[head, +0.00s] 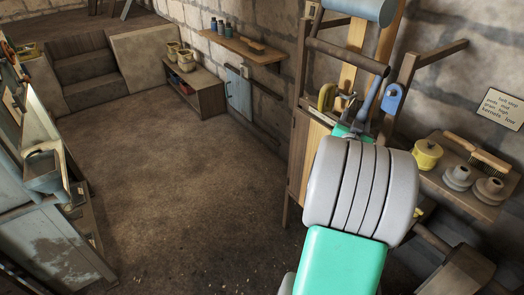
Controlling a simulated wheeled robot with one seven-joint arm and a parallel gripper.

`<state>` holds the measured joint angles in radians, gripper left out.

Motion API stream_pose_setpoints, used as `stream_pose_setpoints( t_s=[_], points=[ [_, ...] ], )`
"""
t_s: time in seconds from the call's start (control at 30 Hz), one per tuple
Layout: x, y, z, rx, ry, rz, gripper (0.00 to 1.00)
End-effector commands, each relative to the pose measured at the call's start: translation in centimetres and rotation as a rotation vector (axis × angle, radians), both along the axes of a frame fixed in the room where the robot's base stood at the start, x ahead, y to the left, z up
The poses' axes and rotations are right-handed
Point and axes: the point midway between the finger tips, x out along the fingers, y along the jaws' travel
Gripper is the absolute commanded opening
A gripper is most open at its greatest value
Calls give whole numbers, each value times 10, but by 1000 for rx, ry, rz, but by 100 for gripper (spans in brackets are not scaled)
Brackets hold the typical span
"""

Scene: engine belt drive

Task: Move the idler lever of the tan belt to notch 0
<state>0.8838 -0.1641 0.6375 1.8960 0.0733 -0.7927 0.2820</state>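Tan belt strands (350,78) run up the wooden frame beside the right wall, toward a blue-grey drum (365,9) at the top edge. A dark roller bar (346,54) crosses in front of them. A yellow handle-like part (326,97) is left of the strands and a blue part (393,98) is right. A slim dark blue-grey piece (371,95) slants between them; I cannot tell whether it is the idler lever. My grey and green arm covers the area below. No notch numbers are readable.
A shelf (480,208) at right holds a yellow pot (427,155), a brush (478,153) and grey stepped pulleys (457,178). A small sign (501,109) hangs above. A low cabinet (205,95) and steps (85,70) stand at the back. The middle floor is clear.

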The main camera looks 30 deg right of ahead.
Motion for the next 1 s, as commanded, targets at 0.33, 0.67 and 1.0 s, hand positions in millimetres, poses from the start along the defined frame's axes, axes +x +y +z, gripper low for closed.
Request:
stream_pose_setpoints(
  t_s=[0.33, 0.67, 1.0],
  points=[
    [-42, 60, -4, -6, -3, 4, 50],
    [-2, 111, -36, 131, 184, 126, 50],
    [28, 181, -58, 237, 348, 276, 50]
  ],
)
